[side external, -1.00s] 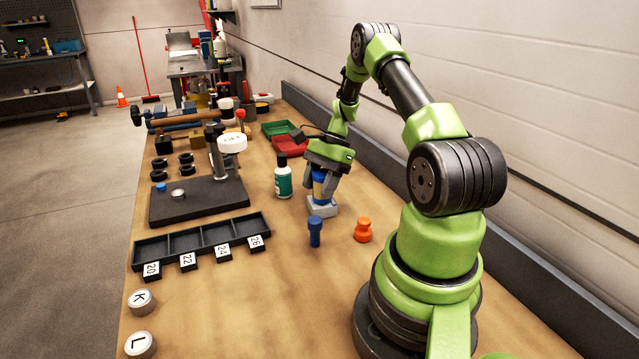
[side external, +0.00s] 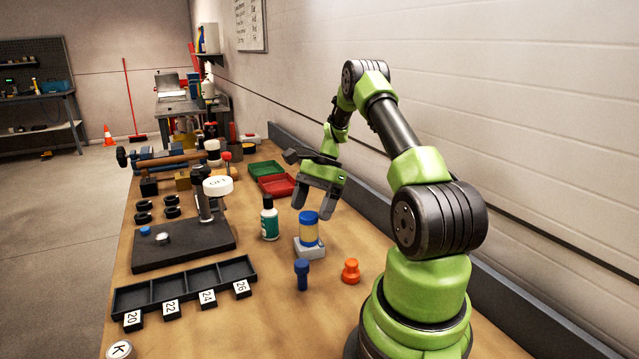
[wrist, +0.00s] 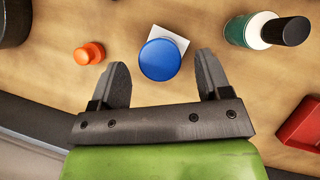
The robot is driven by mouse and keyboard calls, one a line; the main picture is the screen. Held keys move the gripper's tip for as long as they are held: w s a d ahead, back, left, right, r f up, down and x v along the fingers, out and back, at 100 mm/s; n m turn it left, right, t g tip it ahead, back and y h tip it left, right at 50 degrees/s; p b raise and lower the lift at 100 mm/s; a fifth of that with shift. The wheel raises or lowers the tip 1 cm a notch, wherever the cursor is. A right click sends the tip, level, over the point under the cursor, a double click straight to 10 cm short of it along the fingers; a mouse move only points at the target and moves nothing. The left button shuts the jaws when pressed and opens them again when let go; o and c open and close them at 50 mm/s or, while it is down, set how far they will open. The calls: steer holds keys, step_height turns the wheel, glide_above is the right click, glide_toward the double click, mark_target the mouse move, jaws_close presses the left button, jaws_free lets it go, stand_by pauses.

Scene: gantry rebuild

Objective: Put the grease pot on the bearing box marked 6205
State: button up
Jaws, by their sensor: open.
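The grease pot (side external: 309,232), with a blue lid and a yellowish body, stands upright on a small whitish box (side external: 309,251). No marking on this box can be read. In the wrist view the pot's blue lid (wrist: 160,60) hides much of the box (wrist: 178,38), whose pale corner shows beyond it. My gripper (side external: 313,204) is open and empty, above the pot and apart from it. In the wrist view the lid lies between and just beyond my spread fingers.
A green-and-white bottle (side external: 269,220) stands left of the pot. A blue peg-like piece (side external: 302,274) and an orange one (side external: 351,271) stand in front. Red (side external: 277,186) and green (side external: 262,170) trays lie behind. A dark compartment tray (side external: 185,288) is at front left.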

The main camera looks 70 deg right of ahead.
steer(key=v, duration=0.7)
steer(key=w+a+r+n+h, duration=0.35)
steer(key=a+r+n, duration=0.45)
steer(key=a+r, duration=0.6)
steer(key=s+a+n+t, duration=0.2)
steer(key=s+a+n, duration=0.3)
steer(key=a, duration=0.4)
steer(key=s+a+r+n+t, duration=0.1)
steer(key=s+a+n+t, duration=0.2)
steer(key=s+a+n, duration=0.2)
steer(key=s+a, duration=0.1)
steer(key=a, duration=0.2)
steer(key=shift+a+r, duration=0.25)
steer(key=shift+a, duration=0.15)
